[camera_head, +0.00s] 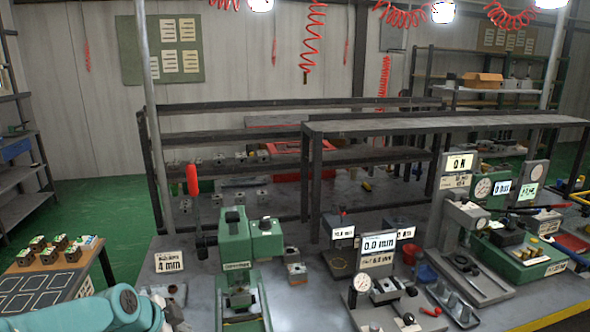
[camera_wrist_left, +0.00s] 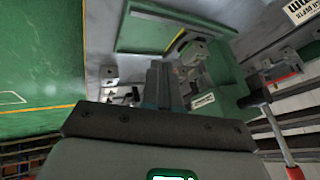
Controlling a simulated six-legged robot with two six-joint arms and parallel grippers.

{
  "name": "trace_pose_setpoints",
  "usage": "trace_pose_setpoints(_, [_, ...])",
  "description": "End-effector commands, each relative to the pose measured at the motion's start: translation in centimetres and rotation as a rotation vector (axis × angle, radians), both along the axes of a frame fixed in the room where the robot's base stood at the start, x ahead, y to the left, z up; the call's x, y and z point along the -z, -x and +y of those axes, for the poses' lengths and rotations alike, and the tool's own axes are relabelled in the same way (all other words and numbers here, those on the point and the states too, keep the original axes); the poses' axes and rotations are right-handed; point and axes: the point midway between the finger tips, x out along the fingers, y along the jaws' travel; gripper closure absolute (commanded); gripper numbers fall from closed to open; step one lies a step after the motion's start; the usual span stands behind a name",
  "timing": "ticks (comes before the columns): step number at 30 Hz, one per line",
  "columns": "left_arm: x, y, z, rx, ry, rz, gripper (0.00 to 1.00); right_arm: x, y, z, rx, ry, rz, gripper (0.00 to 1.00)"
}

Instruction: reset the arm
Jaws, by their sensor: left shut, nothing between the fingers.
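My left arm (camera_head: 118,312) shows as a teal rounded link at the lower left of the head view, in front of the bench. In the left wrist view my left gripper (camera_wrist_left: 165,88) has its narrow fingers together with nothing between them. It points at the bench beside the green press (camera_wrist_left: 222,92), apart from it as far as I can tell. The green press (camera_head: 238,262) also shows in the head view, right of my arm. My right arm and gripper are not in either view.
A side table (camera_head: 60,278) with small blocks is at the left. Gauge stands (camera_head: 376,270) and a second green machine (camera_head: 518,255) fill the bench's right. Green floor shows at the left.

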Motion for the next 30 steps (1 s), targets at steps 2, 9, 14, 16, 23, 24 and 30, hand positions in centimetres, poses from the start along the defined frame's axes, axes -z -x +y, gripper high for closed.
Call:
trace_pose_setpoints(2, [2.3,0.5,-0.8,-0.043,0.03,0.044,1.0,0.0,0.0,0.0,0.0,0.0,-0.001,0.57])
trace_pose_setpoints(9, [9.9,3.6,-3.3,-0.224,0.136,0.194,1.0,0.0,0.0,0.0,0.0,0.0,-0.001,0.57])
trace_pose_setpoints(14, [16.6,8.3,-5.8,-0.41,0.225,0.346,1.0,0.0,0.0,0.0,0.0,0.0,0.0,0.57])
trace_pose_setpoints(16, [19.8,11.5,-7.2,-0.521,0.269,0.432,1.0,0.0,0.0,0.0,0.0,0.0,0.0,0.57])
trace_pose_setpoints(23, [26.6,23.0,-10.9,-0.894,0.378,0.686,1.0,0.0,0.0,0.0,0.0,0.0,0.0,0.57])
trace_pose_setpoints(24, [27.2,24.9,-11.4,-0.95,0.391,0.722,1.0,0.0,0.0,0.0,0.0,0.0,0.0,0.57])
trace_pose_setpoints(30, [31.5,29.9,-12.6,-1.134,0.427,0.819,1.0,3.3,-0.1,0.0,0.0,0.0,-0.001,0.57])
